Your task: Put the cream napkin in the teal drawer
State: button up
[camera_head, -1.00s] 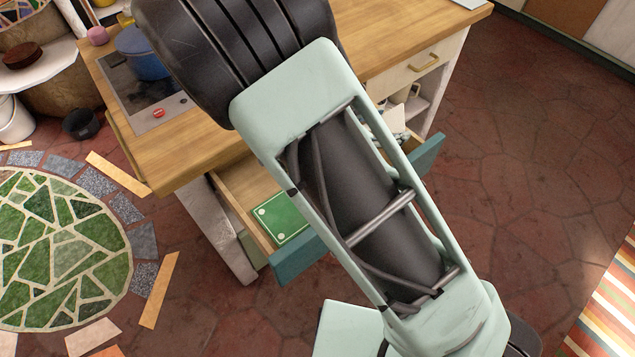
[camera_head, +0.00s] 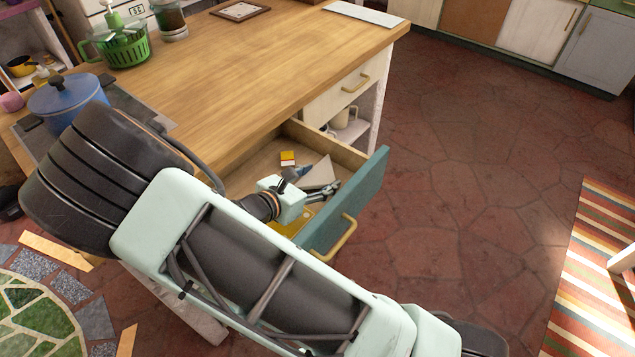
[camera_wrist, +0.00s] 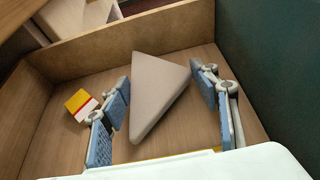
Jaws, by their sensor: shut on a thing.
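The cream napkin (camera_head: 320,172) is a folded triangle inside the open teal drawer (camera_head: 358,205). In the wrist view the napkin (camera_wrist: 158,95) lies between the two blue-padded fingers of my gripper (camera_wrist: 168,100), over the wooden drawer floor. My gripper (camera_head: 313,184) reaches down into the drawer and is shut on the napkin. I cannot tell whether the napkin touches the floor of the drawer. The teal front with its brass handle stands pulled out from the counter. My arm hides the drawer's left part in the head view.
A small yellow, red and white box (camera_head: 288,158) lies in the drawer; it also shows left of my fingers in the wrist view (camera_wrist: 80,104). The wooden counter (camera_head: 270,60) holds a blue pot (camera_head: 68,98) and a green basket (camera_head: 120,50). Open floor lies right.

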jog(key=shift+f, duration=0.55)
jog(key=shift+f, duration=0.15)
jog(key=o, duration=0.9)
jog(key=shift+o, duration=0.2)
jog(key=shift+r, duration=0.25)
jog(key=p+v, duration=0.1)
jog(key=v, duration=1.1)
jog(key=shift+f, duration=0.15)
